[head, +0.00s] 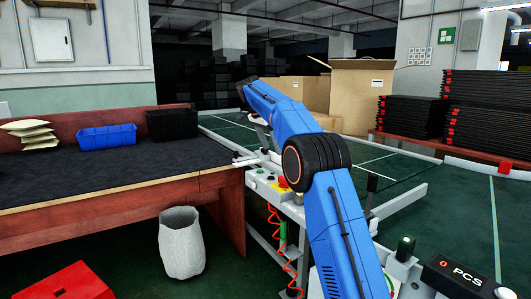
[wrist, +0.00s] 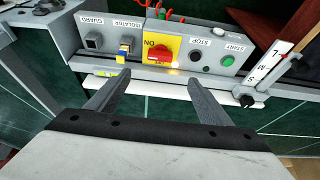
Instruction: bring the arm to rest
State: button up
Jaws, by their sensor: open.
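My gripper (wrist: 158,78) is open in the wrist view, its two dark fingers apart with nothing between them. It points toward a grey control panel (wrist: 222,47). The fingertips appear just short of the panel's near edge; whether they touch it I cannot tell. The panel carries a red rotary switch (wrist: 161,54) on a yellow plate, a black stop button (wrist: 195,58), a green start button (wrist: 227,60), and guard and isolator fittings. In the head view my blue arm (head: 310,150) is bent and reaches forward over the panel (head: 262,186); the gripper is mostly hidden there.
A dark-topped bench (head: 110,165) stands left with a blue bin (head: 107,136) and black bin (head: 172,124). A whitish waste bin (head: 181,243) and red stool (head: 65,283) are on the floor. Cardboard boxes (head: 361,95) and black stacked trays (head: 411,117) stand behind.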

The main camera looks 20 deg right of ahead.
jog(key=shift+a+r, duration=0.1)
jog(key=shift+r, duration=0.05)
jog(key=s+r+n+t+y, duration=0.2)
jog(key=s+n, duration=0.6)
jog(key=s, duration=2.4)
jog(key=s+f+n, duration=0.2)
jog(key=s+f, duration=0.5)
jog(key=s, duration=0.3)
jog(key=s+a+f+n+t+y, duration=0.1)
jog(key=s+f+n, duration=0.1)
jog(key=s+f, duration=0.5)
jog(key=s+f+n+y, duration=0.1)
jog(key=s+f+n, duration=0.1)
jog(key=s+f, duration=0.5)
jog(key=s, duration=0.6)
jog(key=shift+s+a+f+n+t, duration=0.25)
jog(key=shift+f+n+t, duration=0.05)
jog(key=shift+f+n, duration=0.1)
